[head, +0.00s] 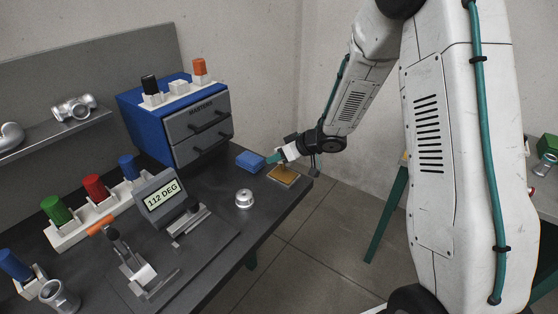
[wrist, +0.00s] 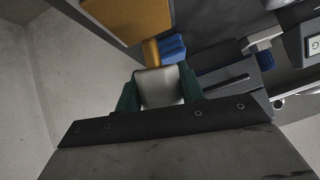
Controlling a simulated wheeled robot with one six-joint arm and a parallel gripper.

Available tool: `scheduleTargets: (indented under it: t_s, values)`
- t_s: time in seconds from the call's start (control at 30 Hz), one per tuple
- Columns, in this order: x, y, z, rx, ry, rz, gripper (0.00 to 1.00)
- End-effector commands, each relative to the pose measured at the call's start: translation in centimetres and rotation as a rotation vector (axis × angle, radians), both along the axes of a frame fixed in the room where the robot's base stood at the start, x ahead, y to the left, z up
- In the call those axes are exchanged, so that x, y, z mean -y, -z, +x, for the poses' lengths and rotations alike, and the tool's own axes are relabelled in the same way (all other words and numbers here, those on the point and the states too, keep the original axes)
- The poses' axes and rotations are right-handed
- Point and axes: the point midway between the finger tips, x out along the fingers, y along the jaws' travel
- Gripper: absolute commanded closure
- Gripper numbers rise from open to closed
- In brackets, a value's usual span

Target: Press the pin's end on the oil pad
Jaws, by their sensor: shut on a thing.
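The oil pad (head: 284,174) is a flat tan-brown square in a pale shallow frame at the table's right edge. It fills the top of the wrist view (wrist: 140,18) as an orange-brown panel. My gripper (head: 274,158) is just above and behind the pad in the head view. In the wrist view its green fingers are shut on a pale grey pin (wrist: 160,88) with an amber-brown end (wrist: 151,52) pointing toward the pad. That end overlaps the pad's edge in the picture; I cannot tell whether they touch. In the head view the pin is mostly hidden by the gripper.
A blue block (head: 250,161) lies just left of the pad. A silver cup-shaped part (head: 244,198) stands in front. A blue drawer cabinet (head: 180,120) is behind, left. A gauge reading 112 DEG (head: 161,197) and a rack of coloured handles (head: 95,187) stand further left.

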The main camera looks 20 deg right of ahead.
Motion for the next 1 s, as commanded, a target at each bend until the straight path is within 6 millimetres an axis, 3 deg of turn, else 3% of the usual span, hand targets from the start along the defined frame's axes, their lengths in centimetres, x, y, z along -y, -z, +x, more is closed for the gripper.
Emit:
scheduleTargets:
  t_s: [0.53, 1.0]
  values:
    - [0.0, -4.4, 0.0, 0.002, 0.000, 0.000, 0.85]
    - [0.0, -4.9, 0.0, 0.000, 0.000, 0.000, 0.85]
